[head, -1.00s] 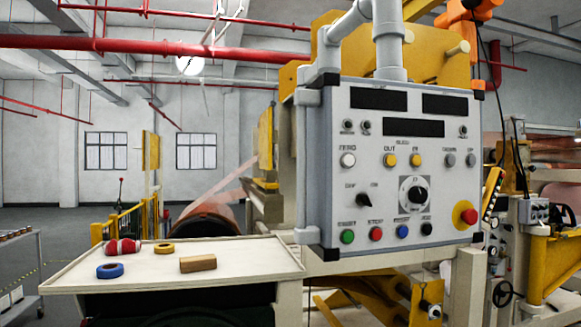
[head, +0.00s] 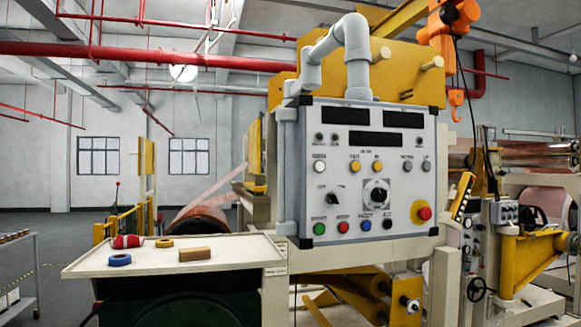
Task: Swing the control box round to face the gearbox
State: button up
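The control box (head: 335,258) is a light grey panel with dark displays, coloured buttons, knobs and a red stop knob on yellow. It stands at the centre of the head view and hangs from a thick grey pipe arm (head: 346,62). Its front faces me, turned slightly. A grey hinge-like bar runs down its left edge. I cannot tell for certain which machine part is the gearbox. My gripper is not in view.
A cream tray table (head: 225,248) at lower left holds a red spool (head: 126,241), a blue ring (head: 119,260), a yellow ring (head: 164,242) and a wooden block (head: 194,254). An orange hoist (head: 447,40) hangs at upper right. A cart (head: 18,270) stands at far left.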

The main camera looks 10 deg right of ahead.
aim_at(304, 191)
jog(key=z, duration=0.25)
jog(key=i, duration=0.7)
jog(key=u, duration=1)
